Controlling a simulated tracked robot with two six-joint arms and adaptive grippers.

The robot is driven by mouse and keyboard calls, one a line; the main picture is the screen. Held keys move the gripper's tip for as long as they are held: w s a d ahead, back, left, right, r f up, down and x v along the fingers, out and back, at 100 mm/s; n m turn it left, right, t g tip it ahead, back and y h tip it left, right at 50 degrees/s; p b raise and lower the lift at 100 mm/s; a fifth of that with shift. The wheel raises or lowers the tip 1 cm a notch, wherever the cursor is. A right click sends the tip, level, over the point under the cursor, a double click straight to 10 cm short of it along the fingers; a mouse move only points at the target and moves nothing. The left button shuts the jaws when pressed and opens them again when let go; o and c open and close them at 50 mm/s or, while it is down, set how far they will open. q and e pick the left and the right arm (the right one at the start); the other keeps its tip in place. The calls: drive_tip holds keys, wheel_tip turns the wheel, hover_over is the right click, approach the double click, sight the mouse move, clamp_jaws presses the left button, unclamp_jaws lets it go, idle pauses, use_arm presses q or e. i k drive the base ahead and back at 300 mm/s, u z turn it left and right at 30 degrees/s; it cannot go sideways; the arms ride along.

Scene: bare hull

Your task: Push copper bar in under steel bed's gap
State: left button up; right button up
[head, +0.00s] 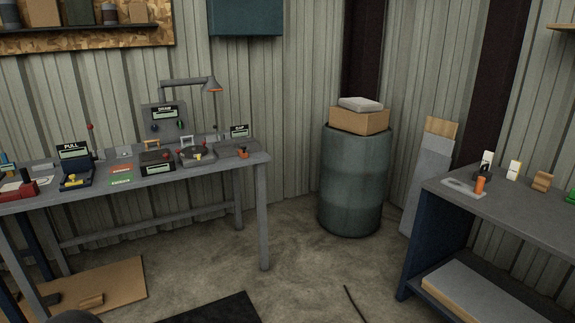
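A low grey block, which looks like the steel bed (230,147), sits at the right end of the left workbench. A small sign stands behind it; its lettering is too small to read surely. A small orange-brown piece, possibly the copper bar (242,155), is at the block's front right. The gap itself is too small to make out, and I cannot tell whether the piece is under or beside the block. Neither of my grippers is in view.
The left workbench (205,172) also holds a round device (195,156), a dark box (157,163), a blue box (77,178) and a lamp (190,83). A drum (352,185) stands right of it. A second bench (515,208) is at right, with open floor between.

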sight(242, 153)
drive_tip(key=u, duration=0.05)
drive_tip(key=i, duration=3.75)
drive_tip(key=z, duration=0.05)
